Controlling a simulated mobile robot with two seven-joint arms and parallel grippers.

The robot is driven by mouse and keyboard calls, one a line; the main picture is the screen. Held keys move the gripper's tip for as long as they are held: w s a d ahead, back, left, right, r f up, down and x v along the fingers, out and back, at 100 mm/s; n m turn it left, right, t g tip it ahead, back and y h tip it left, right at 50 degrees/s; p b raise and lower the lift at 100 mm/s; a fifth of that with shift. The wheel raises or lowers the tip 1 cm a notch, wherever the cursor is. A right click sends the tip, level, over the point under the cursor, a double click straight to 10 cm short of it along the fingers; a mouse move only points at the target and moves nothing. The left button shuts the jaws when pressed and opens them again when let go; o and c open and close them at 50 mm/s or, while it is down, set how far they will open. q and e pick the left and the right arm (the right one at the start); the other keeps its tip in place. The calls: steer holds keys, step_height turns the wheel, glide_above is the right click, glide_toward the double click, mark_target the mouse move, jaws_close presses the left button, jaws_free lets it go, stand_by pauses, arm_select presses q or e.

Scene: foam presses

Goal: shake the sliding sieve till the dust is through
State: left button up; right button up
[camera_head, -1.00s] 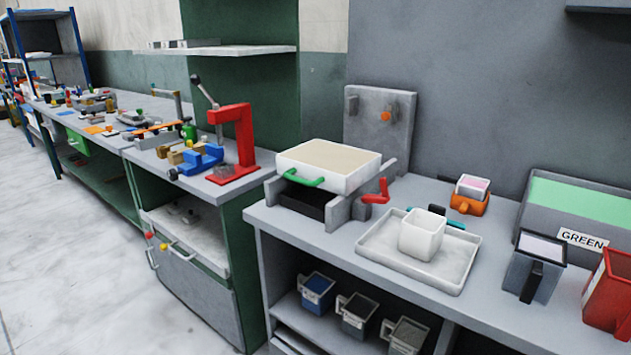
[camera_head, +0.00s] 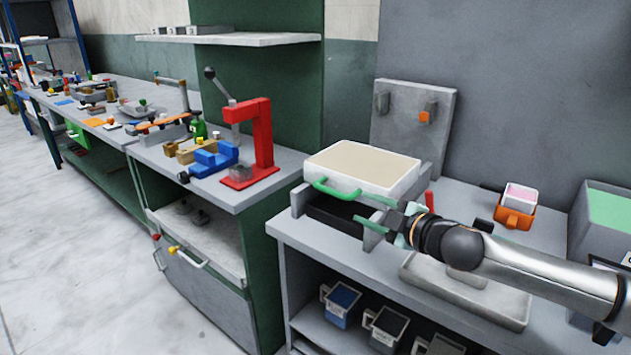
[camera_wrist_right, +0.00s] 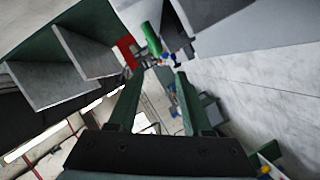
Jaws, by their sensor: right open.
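The sliding sieve (camera_head: 362,167) is a white, shallow box with a flat beige surface inside. It sits on a grey stand (camera_head: 432,184) on the bench, above a dark opening. Its green handle (camera_head: 338,191) is on the front wall. My right gripper (camera_head: 362,211) is open and empty, with green fingers, just right of the handle and apart from it. In the right wrist view the open fingers (camera_wrist_right: 166,72) point toward a green bar (camera_wrist_right: 152,39), which looks like the handle. My left gripper is not in view.
My right forearm covers part of a pale tray (camera_head: 505,312) on the bench. A red press (camera_head: 263,150) and blue vise (camera_head: 213,160) stand on the left bench.

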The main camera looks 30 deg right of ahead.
mark_target(336, 195)
steer(key=shift+r+p+x, duration=0.15)
steer(key=shift+p+x, duration=0.15)
steer(key=shift+x, duration=2.95)
steer(key=shift+r+p+x, duration=0.1)
steer(key=shift+p+x, duration=0.2)
steer(key=shift+x, duration=2.95)
jaws_close()
